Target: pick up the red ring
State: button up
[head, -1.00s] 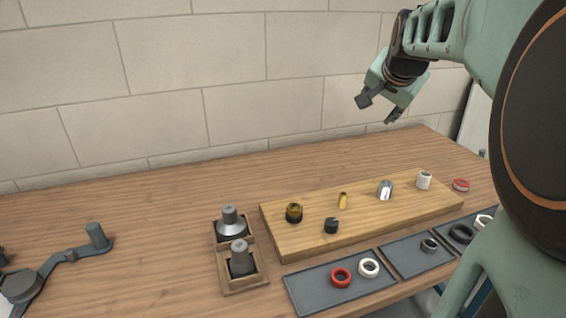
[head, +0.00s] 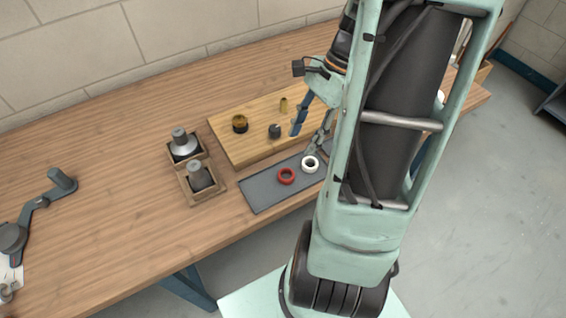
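The red ring (head: 286,176) lies flat on the dark grey tray (head: 262,194) near the front of the bench. A white ring (head: 310,163) lies just to its right on the same tray. My gripper (head: 301,143) points down above the tray's back right part, close to the white ring and to the upper right of the red ring. Its two fingers are spread apart with nothing seen between them. The red ring is in full view; my arm hides the right end of the tray.
A wooden board (head: 232,152) behind the tray bears a brass-and-black fitting (head: 240,124), a small dark fitting (head: 274,131) and a brass piece (head: 283,105). Wooden holders (head: 204,196) with grey-topped parts stand left of it. The bench's left middle is clear.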

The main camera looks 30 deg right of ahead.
aim_at(288, 178)
jog(key=x, duration=1.1)
jog(key=shift+s+a+r, duration=0.1)
jog(key=shift+s+a, duration=0.1)
jog(key=shift+s, duration=0.1)
jog(key=c, duration=0.6)
